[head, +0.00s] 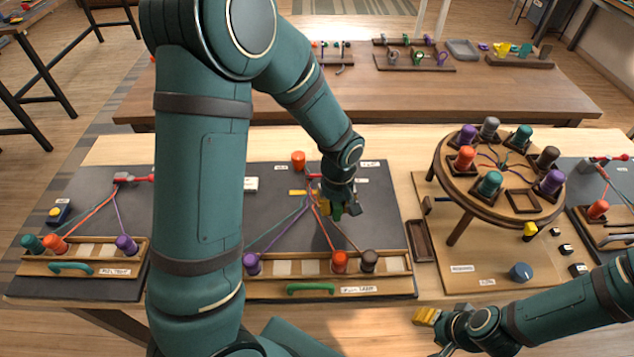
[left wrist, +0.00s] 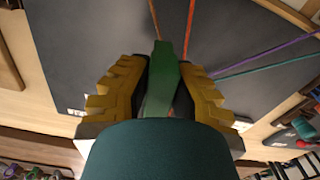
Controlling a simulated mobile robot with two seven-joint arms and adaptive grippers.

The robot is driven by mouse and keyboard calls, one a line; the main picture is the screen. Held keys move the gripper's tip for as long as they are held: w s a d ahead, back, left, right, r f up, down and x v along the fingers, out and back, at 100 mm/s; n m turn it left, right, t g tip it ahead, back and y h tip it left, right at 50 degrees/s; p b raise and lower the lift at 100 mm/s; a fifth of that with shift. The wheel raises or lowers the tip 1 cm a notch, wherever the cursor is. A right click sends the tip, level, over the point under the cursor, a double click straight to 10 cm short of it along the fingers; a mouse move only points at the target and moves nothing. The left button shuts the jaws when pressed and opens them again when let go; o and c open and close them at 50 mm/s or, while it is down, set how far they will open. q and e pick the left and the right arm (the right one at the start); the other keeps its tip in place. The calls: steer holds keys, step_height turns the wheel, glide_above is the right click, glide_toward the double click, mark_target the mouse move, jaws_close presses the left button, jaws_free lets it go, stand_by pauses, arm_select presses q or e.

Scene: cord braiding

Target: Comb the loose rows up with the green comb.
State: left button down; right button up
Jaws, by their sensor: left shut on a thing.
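The green comb (left wrist: 165,80) is between the yellow stepped fingers of my left gripper (left wrist: 162,95) in the left wrist view, its tip over the cords. In the head view my left gripper (head: 337,209) is low over the middle dark board (head: 375,225), and only a little green shows. The cords, teal, purple (head: 285,228), red and brown, fan down from a gathered point just left of the gripper. The fingers partly hide the gathered rows, so I cannot tell whether the comb touches them. My right gripper (head: 432,334) is at the lower right, empty, its fingers apart.
Purple (head: 251,264), red (head: 340,262) and brown (head: 368,260) bobbins stand in the front rack (head: 400,263). An orange bobbin (head: 298,160) stands behind. A round bobbin stand (head: 480,208) is at right. My left arm hides much of the left middle.

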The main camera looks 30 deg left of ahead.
arm_select(q)
steer(key=n, duration=0.2)
steer(key=a+r+n, duration=0.1)
steer(key=shift+a+n, duration=0.1)
steer(key=shift+n, duration=0.3)
steer(key=a+r+n, duration=0.1)
steer(key=n, duration=0.3)
steer(key=a+r+n+p, duration=0.1)
steer(key=n, duration=0.3)
steer(key=a+r+n, duration=0.1)
steer(key=a+n, duration=0.1)
steer(key=n, duration=0.2)
steer(key=shift+w+n, duration=0.3)
steer(key=shift+w, duration=0.05)
steer(key=shift+f, duration=0.2)
step_height(320, 180, down, 3)
steer(key=shift+f+b, duration=0.1)
steer(key=shift+b, duration=1.05)
step_height(320, 180, down, 3)
steer(key=shift+r+b, duration=0.1)
steer(key=shift+b, duration=1.05)
steer(key=shift+f+b, duration=0.85)
steer(key=shift+f, duration=0.4)
